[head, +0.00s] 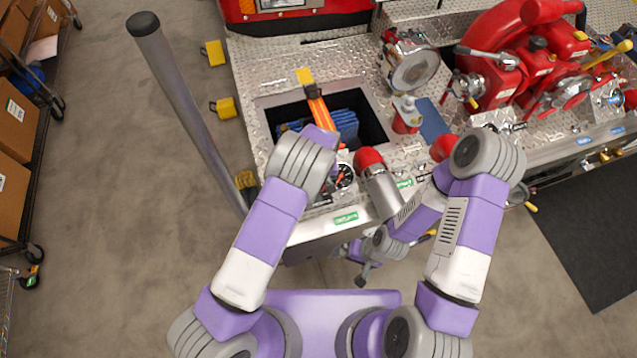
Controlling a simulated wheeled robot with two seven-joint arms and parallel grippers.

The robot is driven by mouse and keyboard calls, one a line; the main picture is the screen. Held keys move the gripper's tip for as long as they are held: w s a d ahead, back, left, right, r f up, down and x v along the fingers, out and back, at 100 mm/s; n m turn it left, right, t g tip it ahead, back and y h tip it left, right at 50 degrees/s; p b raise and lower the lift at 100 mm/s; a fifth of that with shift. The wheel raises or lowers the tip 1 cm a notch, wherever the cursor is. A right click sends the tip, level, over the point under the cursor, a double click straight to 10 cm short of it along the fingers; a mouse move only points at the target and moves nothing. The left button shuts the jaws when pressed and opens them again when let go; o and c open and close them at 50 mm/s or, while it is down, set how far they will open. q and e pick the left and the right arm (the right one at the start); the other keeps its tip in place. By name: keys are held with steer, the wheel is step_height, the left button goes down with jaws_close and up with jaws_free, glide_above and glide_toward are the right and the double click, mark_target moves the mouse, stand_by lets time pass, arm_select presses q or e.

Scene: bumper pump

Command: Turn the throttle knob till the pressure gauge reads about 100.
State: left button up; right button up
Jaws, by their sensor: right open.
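A round pressure gauge (344,176) with a black face and a pale rim shows just right of my left arm's elbow, partly covered by it. Its reading is too small to tell. I cannot make out the throttle knob; the panel's front face is steeply foreshortened and partly behind my arms. My right gripper (363,270) is open, below the panel's front edge in the picture, and no object shows between its fingers. My left gripper is hidden beneath my left arm.
A silver pipe with a red end (369,160) stands right of the gauge. Behind are an open bin (371,101) and red pump fittings (497,85). A grey post (185,105) rises at left. Open floor lies left; a dark mat (590,230) lies right.

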arm_select(q)
steer(key=shift+m+y, duration=0.3)
steer(key=shift+m, duration=0.1)
steer(key=o, duration=1.1)
steer(key=shift+c, duration=0.2)
steer(key=shift+r, duration=0.15)
steer(key=r, duration=0.7)
steer(key=shift+w+d+r, duration=0.1)
steer(key=shift+d+r, duration=0.1)
steer(key=shift+d, duration=0.2)
